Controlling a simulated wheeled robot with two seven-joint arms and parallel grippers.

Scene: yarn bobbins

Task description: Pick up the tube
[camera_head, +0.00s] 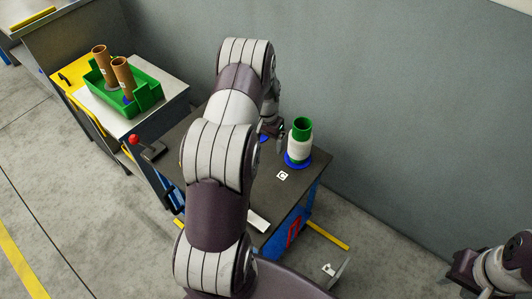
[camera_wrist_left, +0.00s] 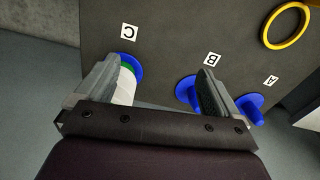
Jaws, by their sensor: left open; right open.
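A green tube (camera_head: 301,128) wound with white yarn stands upright on a blue round base at the far right of the dark table, near label C. In the left wrist view the tube (camera_wrist_left: 126,86) is partly hidden behind the left finger. My left gripper (camera_head: 273,132) is open and empty, just left of the tube in the head view, partly covered by my arm. Two brown tubes (camera_head: 122,76) stand in a green bin on the left table. My right gripper (camera_head: 456,268) is open at the lower right, away from the table.
Blue peg holders stand by label B (camera_wrist_left: 188,91) and label A (camera_wrist_left: 250,106). A yellow ring (camera_wrist_left: 287,26) lies on the table. The green bin (camera_head: 151,98) is on a white-topped table at left. A red-knobbed lever (camera_head: 134,139) is at the table's left edge. A grey wall is behind.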

